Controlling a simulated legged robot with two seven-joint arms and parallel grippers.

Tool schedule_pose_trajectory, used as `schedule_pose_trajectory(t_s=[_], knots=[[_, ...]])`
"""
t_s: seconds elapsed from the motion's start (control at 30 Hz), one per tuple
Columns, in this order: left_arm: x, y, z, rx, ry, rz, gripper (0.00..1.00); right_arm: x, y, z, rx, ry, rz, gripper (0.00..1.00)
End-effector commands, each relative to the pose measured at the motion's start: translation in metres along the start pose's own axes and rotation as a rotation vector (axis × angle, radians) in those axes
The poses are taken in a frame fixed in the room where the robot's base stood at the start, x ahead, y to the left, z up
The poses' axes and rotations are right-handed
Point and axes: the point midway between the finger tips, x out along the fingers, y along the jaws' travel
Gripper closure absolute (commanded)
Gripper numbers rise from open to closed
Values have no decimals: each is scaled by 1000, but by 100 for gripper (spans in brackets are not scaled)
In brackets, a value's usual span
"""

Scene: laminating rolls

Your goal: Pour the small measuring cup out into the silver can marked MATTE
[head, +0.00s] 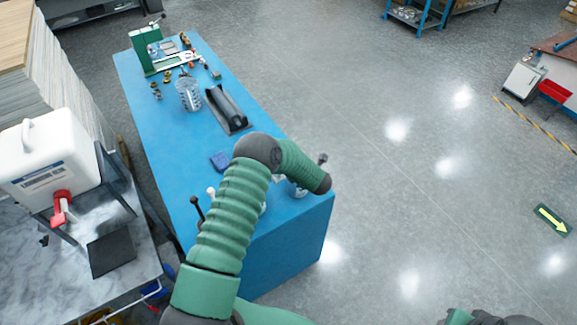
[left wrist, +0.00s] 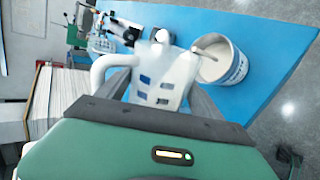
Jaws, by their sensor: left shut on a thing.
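In the left wrist view my left gripper (left wrist: 165,95) is shut on a white, translucent measuring cup (left wrist: 168,72) with a looped handle and blue marks. The cup is held above the blue bench. Just right of it stands a silver can (left wrist: 241,68), open at the top, with pale contents and a stick leaning in it. The can's marking is not legible. In the head view my left arm hides the gripper and cup, and mostly hides what stands at the bench's near end.
The blue bench (head: 190,130) carries a black tray with a roll (head: 228,108), a clear cylinder (head: 188,94), a blue cloth-like item (head: 220,161) and a green press (head: 144,50). A white container (head: 48,155) stands on a marble-topped table at left.

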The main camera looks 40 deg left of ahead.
Motion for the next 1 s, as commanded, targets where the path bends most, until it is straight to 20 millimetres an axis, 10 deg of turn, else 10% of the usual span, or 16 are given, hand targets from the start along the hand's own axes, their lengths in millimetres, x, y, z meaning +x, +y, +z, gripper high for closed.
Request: schedule_pose_trajectory(t_s=[1.0], knots=[[-4,5,11,127,94,1,77,0,0,0,0,0,0,64]])
